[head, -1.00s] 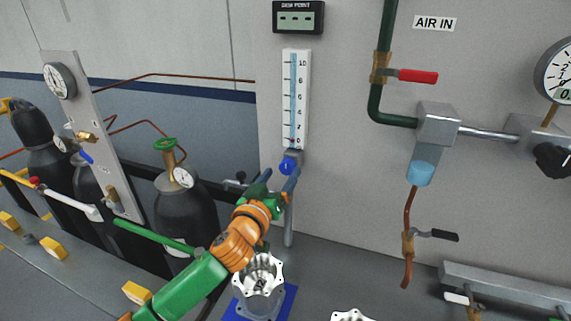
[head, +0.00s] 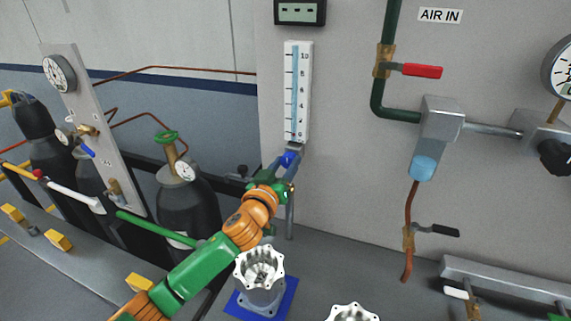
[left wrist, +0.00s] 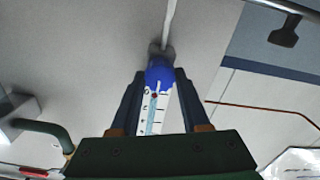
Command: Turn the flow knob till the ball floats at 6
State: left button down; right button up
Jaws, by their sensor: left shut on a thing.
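The flowmeter (head: 297,85) is a white upright scale on the grey panel, with numbers up to 10 and a blue-tinted tube. The blue flow knob (head: 288,159) sits at its lower end. My left gripper (head: 287,163) has its fingers around the knob and is shut on it. In the left wrist view, the blue knob (left wrist: 160,74) lies between the two dark fingers of the left gripper (left wrist: 160,78). A small red ball (left wrist: 154,95) shows there at the low end of the scale, close to the knob. My right gripper is not in view.
A dew point display (head: 299,11) hangs above the scale. A red-handled valve (head: 420,71) and dark green pipe are to its right. Dark gas cylinders (head: 185,215) stand left. A machined housing (head: 259,268) on a blue mat (head: 284,304) stands below my arm.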

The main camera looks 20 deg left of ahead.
pick_arm(q)
jog(key=shift+m, duration=0.3)
jog(key=m+p, duration=0.1)
jog(key=m, duration=0.3)
jog(key=shift+r, duration=0.15)
jog(key=m+p, duration=0.1)
jog(key=m, duration=0.3)
jog(key=shift+d+m, duration=0.1)
jog(key=shift+m, duration=0.2)
jog(key=m+p, duration=0.1)
jog(key=m, duration=0.4)
jog(key=shift+p, duration=0.35)
jog(key=m+p, duration=0.1)
jog(key=m, duration=0.3)
jog(key=shift+m, duration=0.4)
jog(key=m, duration=0.2)
jog(key=shift+m, duration=0.4)
jog(key=m, duration=0.3)
jog(key=shift+w+m, duration=0.1)
jog(key=shift+m, duration=0.3)
jog(key=m, duration=0.6)
jog(key=shift+m, duration=0.3)
